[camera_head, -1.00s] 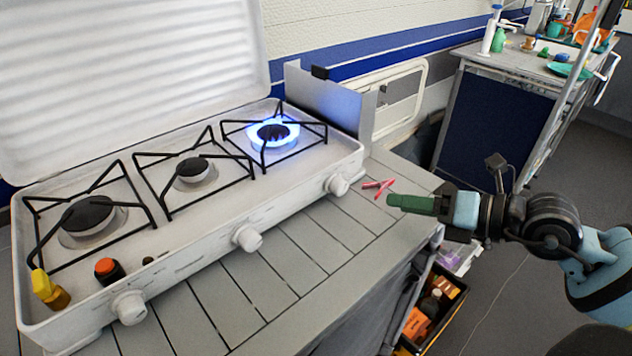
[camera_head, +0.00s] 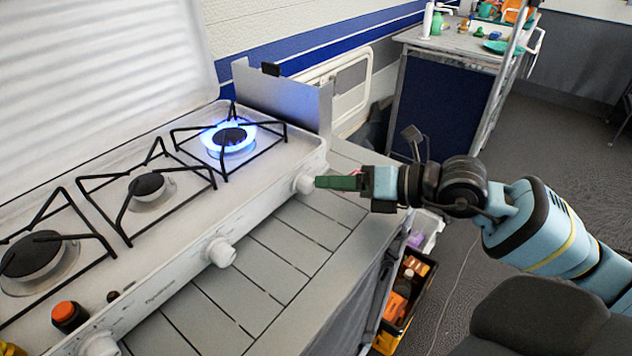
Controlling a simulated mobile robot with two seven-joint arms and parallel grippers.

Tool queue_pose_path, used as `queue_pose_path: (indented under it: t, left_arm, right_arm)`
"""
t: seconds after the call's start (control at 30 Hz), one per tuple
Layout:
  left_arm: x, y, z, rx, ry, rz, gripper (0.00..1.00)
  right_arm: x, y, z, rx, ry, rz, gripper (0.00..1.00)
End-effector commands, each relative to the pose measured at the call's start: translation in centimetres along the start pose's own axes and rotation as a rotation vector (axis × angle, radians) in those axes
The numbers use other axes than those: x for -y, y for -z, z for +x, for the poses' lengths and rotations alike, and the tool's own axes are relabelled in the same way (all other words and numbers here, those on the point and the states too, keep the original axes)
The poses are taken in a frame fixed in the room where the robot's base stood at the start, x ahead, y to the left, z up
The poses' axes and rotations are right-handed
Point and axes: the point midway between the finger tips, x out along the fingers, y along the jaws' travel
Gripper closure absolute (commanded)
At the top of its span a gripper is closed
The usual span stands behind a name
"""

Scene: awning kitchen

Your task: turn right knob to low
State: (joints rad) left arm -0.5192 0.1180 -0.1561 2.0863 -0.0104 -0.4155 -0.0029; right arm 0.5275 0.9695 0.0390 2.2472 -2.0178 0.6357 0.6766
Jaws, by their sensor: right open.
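The right knob (camera_head: 306,181) is a white knob on the front face of the white camping stove (camera_head: 268,190), at its right end. The right burner (camera_head: 228,138) above it burns with a blue flame. My right gripper (camera_head: 320,182) comes in from the right with its green fingers pointing left. Its fingertips are at or just short of the right knob; I cannot tell whether they touch it. The gripper is open, though the fingers overlap in this view. The red item on the table is mostly hidden behind the gripper. My left gripper is out of view.
The middle knob (camera_head: 220,251) and left knob (camera_head: 100,344) sit further left on the stove front. The grey slatted table (camera_head: 290,245) is clear in front. A crate (camera_head: 412,300) stands on the floor below.

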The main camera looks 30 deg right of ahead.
Motion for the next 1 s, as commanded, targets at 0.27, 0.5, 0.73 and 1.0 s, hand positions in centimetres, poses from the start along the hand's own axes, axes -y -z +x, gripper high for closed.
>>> queue_pose_path:
  t: [0.27, 0.5, 0.73, 1.0]
  left_arm:
    - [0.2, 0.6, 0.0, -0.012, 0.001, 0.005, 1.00]
    - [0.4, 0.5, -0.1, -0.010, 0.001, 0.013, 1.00]
    - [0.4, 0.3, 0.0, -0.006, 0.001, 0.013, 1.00]
    - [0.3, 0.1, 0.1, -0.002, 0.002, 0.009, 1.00]
  right_arm:
    - [-0.1, -0.1, 3.0, 0.002, -0.003, 0.003, 0.49]
    - [-0.1, 0.0, 4.4, 0.000, -0.001, 0.001, 0.49]
    - [0.0, 0.0, 4.6, -0.001, 0.000, 0.001, 0.49]
    - [0.0, 0.0, 4.5, -0.001, -0.001, 0.001, 0.73]
